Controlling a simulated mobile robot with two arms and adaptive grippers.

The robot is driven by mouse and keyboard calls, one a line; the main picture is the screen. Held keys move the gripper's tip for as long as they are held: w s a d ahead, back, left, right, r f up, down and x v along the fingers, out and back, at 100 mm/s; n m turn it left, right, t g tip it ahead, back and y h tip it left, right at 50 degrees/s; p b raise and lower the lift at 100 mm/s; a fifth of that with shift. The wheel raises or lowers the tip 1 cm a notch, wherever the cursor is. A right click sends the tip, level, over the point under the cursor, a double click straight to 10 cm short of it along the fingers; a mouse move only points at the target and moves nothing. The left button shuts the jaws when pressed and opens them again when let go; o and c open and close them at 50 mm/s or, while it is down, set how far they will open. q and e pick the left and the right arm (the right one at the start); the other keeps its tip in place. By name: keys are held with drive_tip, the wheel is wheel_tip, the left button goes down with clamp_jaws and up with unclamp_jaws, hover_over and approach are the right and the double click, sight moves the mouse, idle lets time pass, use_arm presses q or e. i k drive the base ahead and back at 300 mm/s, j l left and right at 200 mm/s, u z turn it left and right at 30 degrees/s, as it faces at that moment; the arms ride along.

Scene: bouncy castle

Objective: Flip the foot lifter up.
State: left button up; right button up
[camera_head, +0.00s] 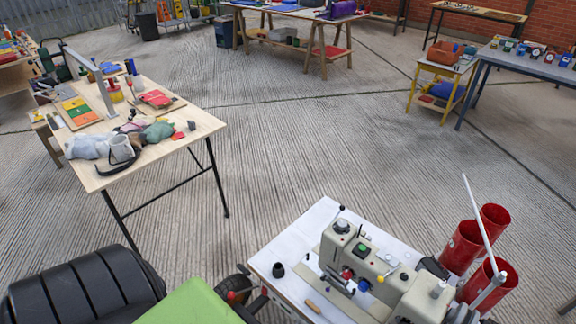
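A cream sewing machine (385,268) stands on a white table (300,245) at the lower right. Its head faces left, with a green button, a red knob (347,273) and a blue knob (364,285) near the needle end. The foot lifter is too small to tell apart from the other small parts there, so I cannot see whether it is up or down. Neither of my grippers shows in the head view.
Red cylinders (462,246) stand right of the machine, with a slanted white rod before them. A green surface (190,304) and a black ribbed shape (85,288) fill the lower left. A cluttered wooden table (190,125) stands further back left. The middle floor is clear.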

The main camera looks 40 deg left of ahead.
sight(342, 208)
drive_tip(key=u, duration=0.85)
drive_tip(key=k+j+z, duration=0.1)
drive_tip(key=j+z, duration=0.15)
drive_tip(key=z, duration=0.2)
drive_tip(key=k+j+z, duration=0.15)
drive_tip(key=z, duration=0.3)
drive_tip(key=k+j+z, duration=0.2)
drive_tip(key=z, duration=0.25)
